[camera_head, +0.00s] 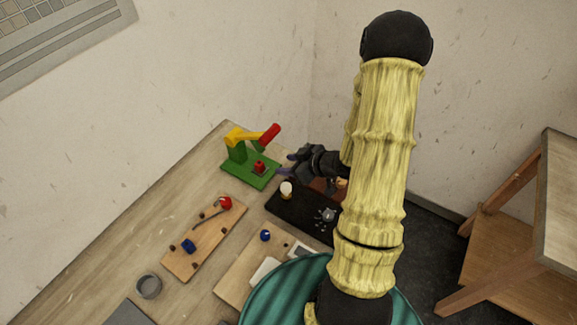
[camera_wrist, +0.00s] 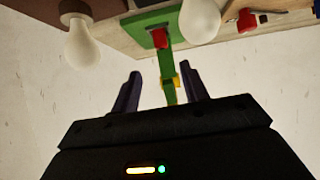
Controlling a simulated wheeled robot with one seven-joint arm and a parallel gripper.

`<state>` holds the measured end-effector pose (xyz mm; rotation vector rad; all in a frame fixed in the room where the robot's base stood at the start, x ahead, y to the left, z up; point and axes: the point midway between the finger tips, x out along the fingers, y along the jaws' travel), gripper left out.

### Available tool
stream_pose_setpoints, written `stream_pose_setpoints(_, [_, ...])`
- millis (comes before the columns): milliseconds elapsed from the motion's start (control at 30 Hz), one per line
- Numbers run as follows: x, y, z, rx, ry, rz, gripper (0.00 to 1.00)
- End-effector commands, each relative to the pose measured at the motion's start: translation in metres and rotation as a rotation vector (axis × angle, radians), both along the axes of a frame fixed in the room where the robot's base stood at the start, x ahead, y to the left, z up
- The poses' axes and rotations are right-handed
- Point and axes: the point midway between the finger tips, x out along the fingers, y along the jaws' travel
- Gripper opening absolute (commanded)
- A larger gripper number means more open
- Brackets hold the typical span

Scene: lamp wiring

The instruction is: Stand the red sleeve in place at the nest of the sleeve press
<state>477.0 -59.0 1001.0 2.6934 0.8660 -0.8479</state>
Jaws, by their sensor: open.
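The sleeve press (camera_head: 236,152) is green with a yellow arm and a red handle (camera_head: 270,132), which is raised. A small red piece, seemingly the red sleeve (camera_head: 259,167), is at the nest on the green base; it also shows in the wrist view (camera_wrist: 160,38). It looks upright, but I cannot tell how fully it sits in the nest. My gripper (camera_head: 287,165) is beside the press, to the right of the red piece. In the wrist view its fingers (camera_wrist: 159,80) are apart with nothing between them, and the red piece lies beyond their tips.
A black tray (camera_head: 283,207) with a pale bulb (camera_head: 286,188) is close below my gripper. A wooden board (camera_head: 176,264) carries a red part (camera_head: 225,203), a blue part (camera_head: 189,246) and a wire. A grey round dish (camera_head: 148,287) stands at the front left.

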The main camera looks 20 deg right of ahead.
Motion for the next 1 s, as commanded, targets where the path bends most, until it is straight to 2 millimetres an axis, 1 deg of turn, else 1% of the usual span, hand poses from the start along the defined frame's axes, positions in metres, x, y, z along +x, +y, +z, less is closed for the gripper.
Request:
stream_pose_setpoints(167, [0.005,-0.003,0.011,-0.112,0.066,-0.06,0.45])
stream_pose_setpoints(267, [0.004,-0.008,0.024,-0.208,0.139,-0.141,0.45])
stream_pose_setpoints(367, [-0.005,-0.009,0.041,-0.284,0.226,-0.241,0.45])
stream_pose_setpoints(467, [-0.022,-0.005,0.06,-0.326,0.314,-0.343,0.45])
stream_pose_setpoints(567, [-0.045,0.005,0.079,-0.334,0.409,-0.435,0.45])
stream_pose_setpoints(700, [-0.086,0.03,0.103,-0.295,0.553,-0.538,0.45])
stream_pose_setpoints(800, [-0.112,0.047,0.114,-0.255,0.639,-0.576,0.45])
stream_pose_setpoints(900, [-0.127,0.058,0.119,-0.227,0.692,-0.592,0.45])
stream_pose_setpoints(1000, [-0.131,0.06,0.12,-0.222,0.709,-0.596,0.45])
